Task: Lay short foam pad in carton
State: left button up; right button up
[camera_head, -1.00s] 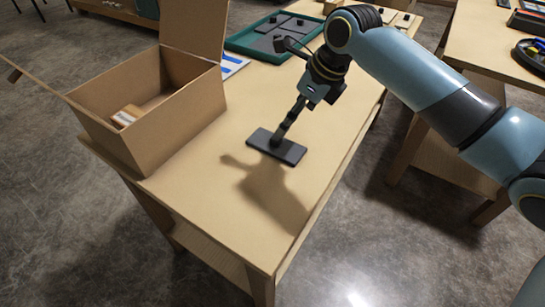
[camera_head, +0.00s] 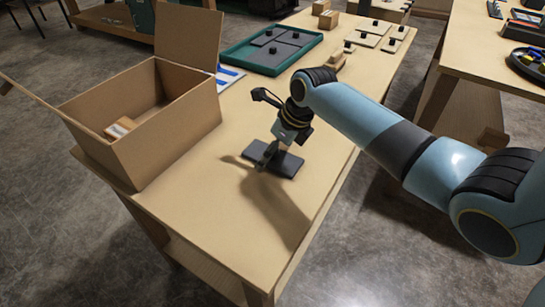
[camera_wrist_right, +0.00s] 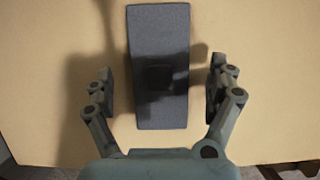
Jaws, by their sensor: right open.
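The short foam pad (camera_head: 289,166) is a dark grey slab lying flat on the table to the right of the carton. It also shows in the right wrist view (camera_wrist_right: 160,30), with a small dark knob (camera_wrist_right: 160,78) at its middle. My right gripper (camera_head: 268,155) is low over the pad. In the right wrist view its open fingers (camera_wrist_right: 161,84) stand on either side of the pad, with visible gaps. The open carton (camera_head: 180,128) stands at the table's left, flaps up, with a small tan and white item (camera_head: 120,128) inside. My left gripper is not in view.
A green tray (camera_head: 235,63) with dark knobbed pads lies behind. Light knobbed pieces (camera_head: 367,39) and wooden blocks (camera_head: 328,19) are farther back. A blue and white sheet (camera_head: 228,74) lies beside the carton. The table front (camera_head: 240,235) is clear.

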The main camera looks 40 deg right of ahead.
jog(key=shift+c, duration=0.4)
jog(key=c, duration=1.2)
jog(key=shift+r, duration=0.1)
